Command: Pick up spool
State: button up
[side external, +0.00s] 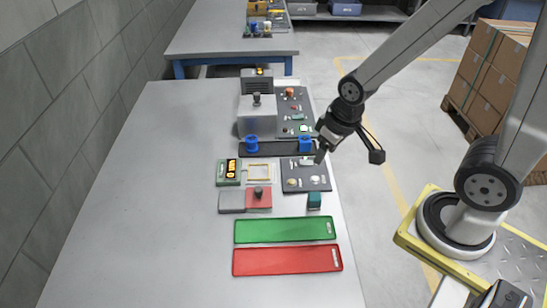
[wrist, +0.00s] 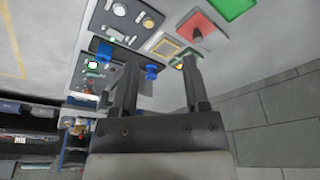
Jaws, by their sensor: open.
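A blue spool-shaped piece (side external: 252,143) stands on the left part of a dark strip (side external: 278,150) on the table. A second blue piece (side external: 305,144) stands at the strip's right part; I cannot tell its exact shape. In the wrist view, one blue piece (wrist: 151,73) shows between my fingers and another blue piece (wrist: 104,50) shows left of them. My gripper (side external: 321,156) is above the table's right side, near the second blue piece and apart from the first. In the wrist view my gripper (wrist: 160,64) is open, with nothing between the fingertips.
A grey machine (side external: 257,118) with a black knob stands behind the strip. Green (side external: 280,230) and red (side external: 285,261) trays lie nearer. The table's left side is clear.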

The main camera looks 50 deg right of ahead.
jog(key=shift+o, duration=0.2)
jog(key=o, duration=0.5)
jog(key=shift+w, duration=0.1)
jog(key=t, duration=0.2)
send_near(252, 138)
jog(key=x, duration=0.3)
jog(key=shift+a+r, duration=0.1)
jog(key=shift+a, duration=0.05)
jog(key=shift+x, duration=1.25)
